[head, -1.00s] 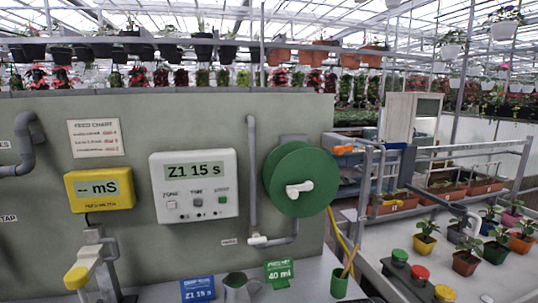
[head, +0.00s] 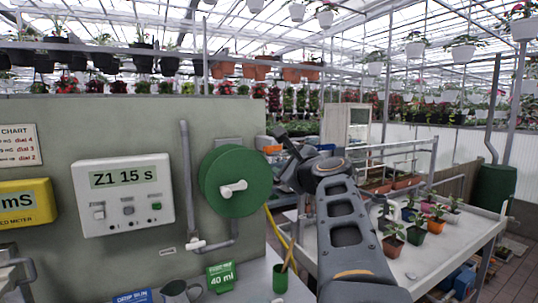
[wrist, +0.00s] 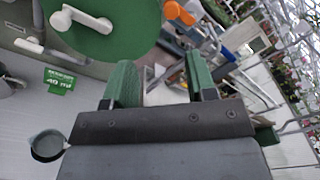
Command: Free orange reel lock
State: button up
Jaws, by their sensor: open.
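In the head view my arm reaches up to the right of the reel.
A grey panel carries a white timer box (head: 125,195) and a yellow meter (head: 28,202). A green 40 ml card (head: 220,275), a jug (head: 180,292) and a green cup (head: 280,279) stand below. Potted plants (head: 415,229) are on the right bench.

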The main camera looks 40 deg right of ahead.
aim_at(269, 150)
jog(key=shift+m, duration=0.4)
jog(key=p+x, duration=0.1)
jog(key=x, duration=0.3)
jog(key=r+p+x, duration=0.1)
jog(key=x, duration=0.4)
jog(key=d+p+x, duration=0.1)
jog(key=x, duration=0.3)
jog(key=shift+w+d+r, duration=0.1)
jog(key=shift+w+r, duration=0.05)
jog(key=shift+r, duration=0.1)
jog(key=c, duration=0.9)
